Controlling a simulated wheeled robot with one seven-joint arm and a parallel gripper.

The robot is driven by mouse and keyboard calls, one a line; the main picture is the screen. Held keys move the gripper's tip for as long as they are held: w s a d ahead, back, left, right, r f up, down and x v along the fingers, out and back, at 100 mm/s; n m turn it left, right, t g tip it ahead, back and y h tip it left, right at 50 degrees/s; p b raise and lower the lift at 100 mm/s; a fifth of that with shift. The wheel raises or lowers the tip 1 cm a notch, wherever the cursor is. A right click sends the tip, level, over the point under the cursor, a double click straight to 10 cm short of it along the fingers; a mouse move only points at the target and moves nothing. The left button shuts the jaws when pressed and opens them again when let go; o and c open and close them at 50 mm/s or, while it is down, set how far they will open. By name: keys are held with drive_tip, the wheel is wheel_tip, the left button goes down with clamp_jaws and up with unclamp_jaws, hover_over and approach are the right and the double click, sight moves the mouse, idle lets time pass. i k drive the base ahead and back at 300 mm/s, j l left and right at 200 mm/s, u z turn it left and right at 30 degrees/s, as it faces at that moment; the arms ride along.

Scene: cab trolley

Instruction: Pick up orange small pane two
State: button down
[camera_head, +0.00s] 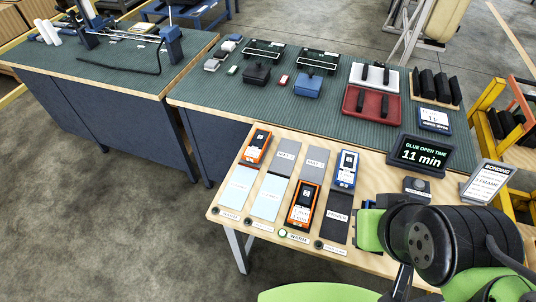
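Two orange-edged dark rectangular items with white labels lie on the wooden bench (350,255). One orange item (257,148) is at the bench's far left, and the other orange item (303,206) is nearer the front middle. Their labels are too small to read, so I cannot tell which is pane two. A similar blue-edged item (346,170) lies to the right. My green and black arm fills the lower right. My gripper is not visible.
A "GLUE OPEN TIME 11 min" display (422,154) and a bonding sign (488,183) stand on the right. A green-topped table (225,85) with trays is behind. Open floor lies left.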

sight(300, 211)
drive_tip(key=j+z, duration=0.2)
drive_tip(key=j, duration=0.55)
drive_tip(key=j+z, duration=0.2)
drive_tip(key=j, duration=0.55)
drive_tip(key=k+j+z, duration=0.2)
drive_tip(key=j, duration=0.5)
drive_tip(key=i+j, duration=0.05)
drive_tip(key=i, duration=0.05)
